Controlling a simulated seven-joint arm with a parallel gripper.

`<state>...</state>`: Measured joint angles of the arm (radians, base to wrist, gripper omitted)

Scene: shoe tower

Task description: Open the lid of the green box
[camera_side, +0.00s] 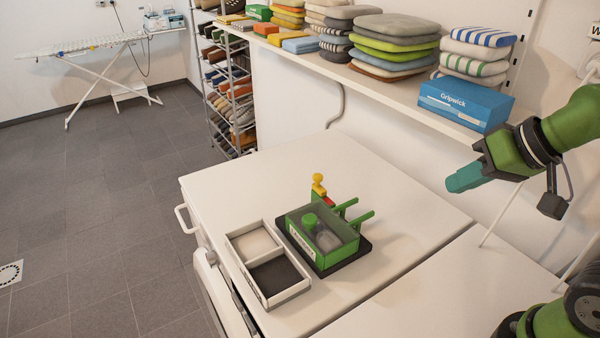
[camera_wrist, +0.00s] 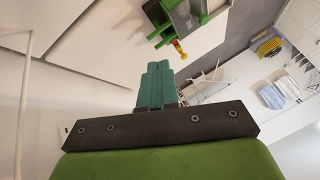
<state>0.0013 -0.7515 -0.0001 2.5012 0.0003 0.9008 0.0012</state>
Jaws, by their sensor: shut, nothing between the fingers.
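The green box (camera_side: 322,243) stands on a dark base on the white worktop in the side view. Its see-through lid (camera_side: 325,225) looks closed, and a green round thing and a pale thing show through it. Two green bars and a yellow knob (camera_side: 318,181) on a red part stick up at its back. The green box (camera_wrist: 180,17) also shows at the top of the wrist view, partly cut off. My gripper (camera_side: 451,186) has teal fingers, shut and empty, in the air well right of the box and above the worktop. The fingers (camera_wrist: 158,68) lie together in the wrist view.
A white tray (camera_side: 235,261) with two compartments stands just left of the box. A shelf (camera_side: 400,91) along the wall holds folded cushions and a blue carton (camera_side: 465,103) close to my gripper. A thin pale rod (camera_side: 503,213) rises right of the worktop (camera_side: 400,243), which is clear right of the box.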

